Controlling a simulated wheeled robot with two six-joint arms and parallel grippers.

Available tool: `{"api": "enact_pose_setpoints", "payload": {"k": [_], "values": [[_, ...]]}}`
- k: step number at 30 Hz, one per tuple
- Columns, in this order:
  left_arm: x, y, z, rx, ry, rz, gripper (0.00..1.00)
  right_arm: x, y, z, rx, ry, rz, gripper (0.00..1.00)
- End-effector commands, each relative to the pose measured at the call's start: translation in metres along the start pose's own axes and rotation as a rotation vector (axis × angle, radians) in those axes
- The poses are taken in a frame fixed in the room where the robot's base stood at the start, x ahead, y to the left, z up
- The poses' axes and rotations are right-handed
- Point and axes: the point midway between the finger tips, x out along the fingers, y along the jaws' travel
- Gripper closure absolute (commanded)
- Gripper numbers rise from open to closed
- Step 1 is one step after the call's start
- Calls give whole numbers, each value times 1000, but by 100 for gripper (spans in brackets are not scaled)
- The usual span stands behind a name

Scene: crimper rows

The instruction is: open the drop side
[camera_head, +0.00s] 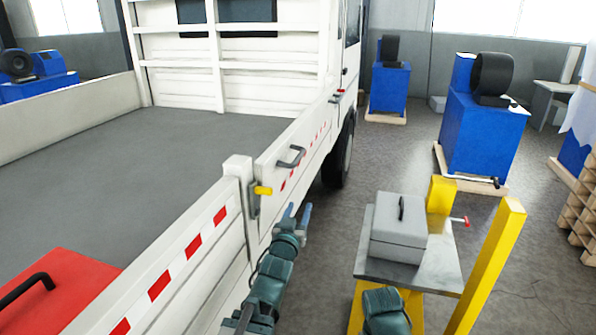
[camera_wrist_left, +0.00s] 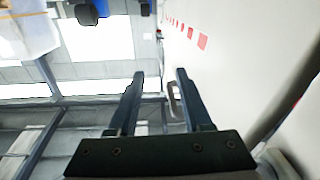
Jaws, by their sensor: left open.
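The front drop side (camera_head: 310,135) of the white truck bed stands upright, with red marks and a grey handle (camera_head: 291,157) on it. A latch with a yellow grip (camera_head: 262,190) sits at its near end, by the white post (camera_head: 238,168). A second small latch (camera_head: 337,95) is at its far end. My left gripper (camera_head: 298,210) is open and empty, outside the bed, below and right of the near latch in the picture. In the left wrist view its fingers (camera_wrist_left: 160,85) point along the panel, with the handle (camera_wrist_left: 173,100) showing beside the right finger. My right gripper is not seen.
The rear side panel (camera_head: 180,270) is upright with red and white stripes. A red box (camera_head: 55,290) lies on the bed. A grey case (camera_head: 398,228) stands on a yellow-framed cart (camera_head: 432,262) to the right. Floor is clear between cart and truck; blue machines (camera_head: 482,130) stand beyond.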

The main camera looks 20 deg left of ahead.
Motion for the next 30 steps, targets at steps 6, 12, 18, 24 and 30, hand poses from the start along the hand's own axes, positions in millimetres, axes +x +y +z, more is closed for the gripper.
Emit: {"api": "enact_pose_setpoints", "payload": {"k": [6, 12, 18, 24, 30], "values": [[-8, -21, -38, -18, 263, 34, 50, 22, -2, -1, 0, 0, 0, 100], [-15, -26, -54, -22, 352, 53, 50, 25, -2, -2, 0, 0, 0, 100], [-14, -26, -56, -22, 358, 55, 50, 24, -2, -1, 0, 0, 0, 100], [-3, -25, -61, -22, 357, 56, 50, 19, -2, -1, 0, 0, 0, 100], [23, -23, -71, -21, 357, 56, 50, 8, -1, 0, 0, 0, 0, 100]]}}
